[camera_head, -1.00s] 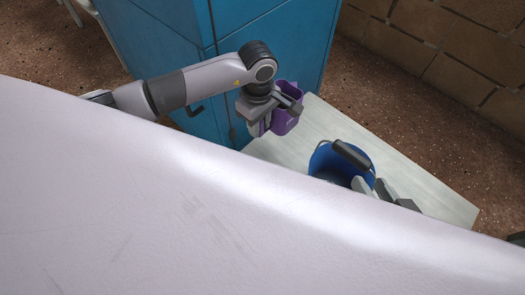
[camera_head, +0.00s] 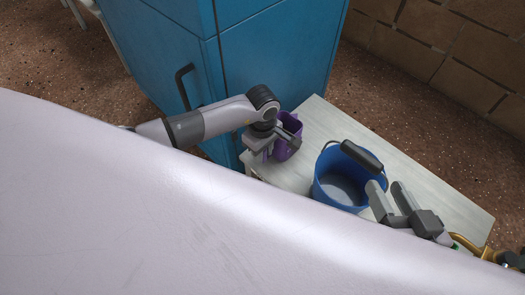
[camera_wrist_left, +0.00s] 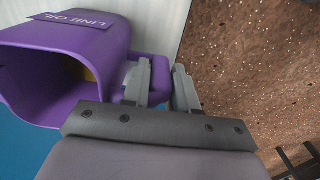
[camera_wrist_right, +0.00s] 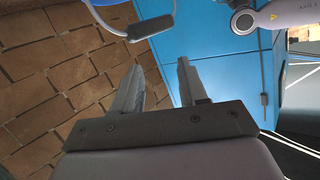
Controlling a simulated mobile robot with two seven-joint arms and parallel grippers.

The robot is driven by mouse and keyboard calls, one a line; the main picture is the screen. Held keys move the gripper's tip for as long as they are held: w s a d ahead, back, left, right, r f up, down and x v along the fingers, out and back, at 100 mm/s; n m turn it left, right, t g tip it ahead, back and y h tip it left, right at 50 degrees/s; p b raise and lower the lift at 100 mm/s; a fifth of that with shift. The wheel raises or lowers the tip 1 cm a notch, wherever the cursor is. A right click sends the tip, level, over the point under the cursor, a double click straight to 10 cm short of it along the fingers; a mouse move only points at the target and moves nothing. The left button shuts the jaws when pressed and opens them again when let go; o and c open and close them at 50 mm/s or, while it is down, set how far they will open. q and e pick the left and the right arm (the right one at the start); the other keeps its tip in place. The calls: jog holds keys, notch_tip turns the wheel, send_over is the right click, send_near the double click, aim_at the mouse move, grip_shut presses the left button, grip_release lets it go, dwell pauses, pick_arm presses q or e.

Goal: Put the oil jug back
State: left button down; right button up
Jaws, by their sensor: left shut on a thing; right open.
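The purple oil jug (camera_head: 290,132) is at the left end of the pale table, beside the blue cabinet. My left gripper (camera_head: 273,147) is shut on it. The left wrist view shows the jug (camera_wrist_left: 62,48) with its open mouth and a "LINE OIL" label, and the fingers (camera_wrist_left: 162,80) closed on its handle at the right side. I cannot tell whether the jug touches the table. My right gripper (camera_head: 389,188) is open and empty at the near right side of the blue bucket. Its spread, empty fingers show in the right wrist view (camera_wrist_right: 158,78).
The blue bucket (camera_head: 338,191) stands on the pale table (camera_head: 437,187), its dark-gripped handle up. A blue cabinet (camera_head: 275,62) stands close behind the jug. A brass-coloured fitting (camera_head: 468,244) is at the lower right. The table's far right part is bare.

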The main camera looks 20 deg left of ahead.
pick_arm(q)
jog(key=shift+f, duration=0.2)
jog(key=c, duration=0.9)
grip_release()
jog(key=shift+r, duration=0.1)
